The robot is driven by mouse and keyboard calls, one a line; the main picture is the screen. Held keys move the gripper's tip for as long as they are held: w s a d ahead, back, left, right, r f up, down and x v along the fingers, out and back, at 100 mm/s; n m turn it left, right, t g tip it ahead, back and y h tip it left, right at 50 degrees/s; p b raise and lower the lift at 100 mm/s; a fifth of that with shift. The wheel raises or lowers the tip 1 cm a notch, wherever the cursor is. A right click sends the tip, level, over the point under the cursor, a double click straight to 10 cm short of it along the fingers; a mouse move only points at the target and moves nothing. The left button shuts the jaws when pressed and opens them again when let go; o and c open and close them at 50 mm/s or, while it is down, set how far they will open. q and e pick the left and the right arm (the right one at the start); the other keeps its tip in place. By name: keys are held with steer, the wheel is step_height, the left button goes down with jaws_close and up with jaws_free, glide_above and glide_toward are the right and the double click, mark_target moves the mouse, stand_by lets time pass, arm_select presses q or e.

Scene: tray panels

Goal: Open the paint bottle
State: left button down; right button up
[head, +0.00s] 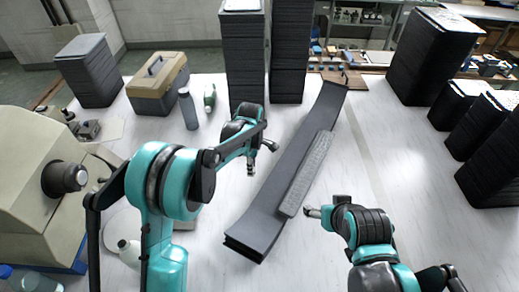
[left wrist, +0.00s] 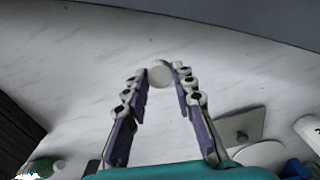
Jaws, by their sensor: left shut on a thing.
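My left gripper (head: 261,158) is above the table, just left of the long dark panel. In the left wrist view its fingertips (left wrist: 160,76) are shut on a small, round, whitish cap-like piece (left wrist: 160,74). No bottle body shows under that piece. A white bottle (head: 130,252) stands at the lower left, partly behind my left arm; a white bottle also shows at the right edge of the left wrist view (left wrist: 309,133). I cannot tell surely which bottle is the paint bottle. My right gripper (head: 314,212) is right of the panel; its fingers are too small to judge.
A long dark panel (head: 262,215) with a grey strip (head: 305,175) lies across the middle. A grey bottle (head: 188,110), a green bottle (head: 209,97) and a toolbox (head: 158,82) stand at the back left. Dark stacks (head: 431,58) line the right. A beige machine (head: 35,165) is at left.

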arm_select(q)
steer(key=w+d+n, duration=0.1)
steer(key=d+n, duration=0.2)
steer(key=w+d+r+n+p, duration=0.1)
steer(key=d+n, duration=0.1)
steer(key=d, duration=0.1)
steer(key=w+d+r+n, duration=0.1)
steer(key=d+n, duration=0.2)
steer(key=d, duration=0.1)
steer(key=shift+r+n, duration=0.25)
steer(key=shift+n, duration=0.05)
steer(key=shift+w+d+n, duration=0.2)
steer(key=shift+n, duration=0.1)
steer(key=b, duration=0.3)
glide_above(259, 161)
step_height(259, 161, down, 7)
steer(key=shift+s+d, duration=0.1)
steer(key=shift+d, duration=0.05)
step_height(259, 161, down, 4)
steer(key=shift+f+b, duration=0.1)
steer(key=shift+b, duration=0.75)
